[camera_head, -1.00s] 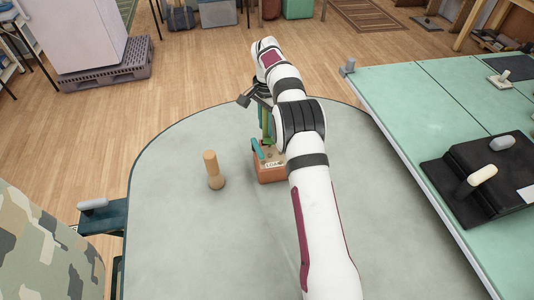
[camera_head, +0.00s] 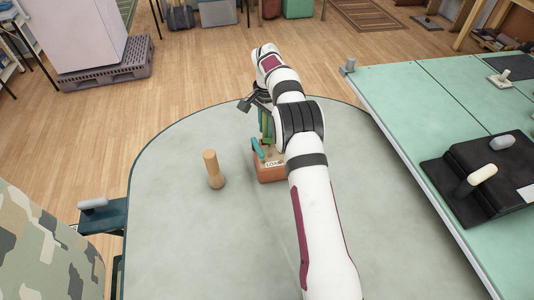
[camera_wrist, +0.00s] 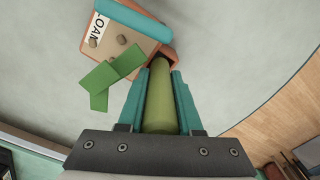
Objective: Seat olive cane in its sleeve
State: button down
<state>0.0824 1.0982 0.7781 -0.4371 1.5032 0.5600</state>
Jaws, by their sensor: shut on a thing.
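The olive cane (camera_wrist: 160,105) is a round rod held between the two teal fingers of my gripper (camera_wrist: 161,90) in the wrist view. My gripper is shut on it. The cane's far end meets a dark square opening at the corner of an orange-brown box (camera_wrist: 169,40), which looks like its sleeve. How deep the cane sits cannot be told. In the head view the box (camera_head: 270,174) stands on the grey table, with my gripper (camera_head: 265,124) above its back part, partly hidden by my arm.
A teal bar (camera_wrist: 135,18) and a green angular piece (camera_wrist: 112,75) are on the box beside the cane. A wooden peg (camera_head: 213,170) stands on the round-ended table (camera_head: 190,250) left of the box. The table's left and front are clear. A green table (camera_head: 420,100) stands at right.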

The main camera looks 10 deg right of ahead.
jog(key=shift+f, duration=0.95)
dwell(0.7)
jog(key=shift+r, duration=1.1)
jog(key=shift+f, duration=1.05)
dwell(0.8)
jog(key=shift+r, duration=1.05)
jog(key=shift+f, duration=1.15)
dwell(0.9)
jog(key=shift+r, duration=0.15)
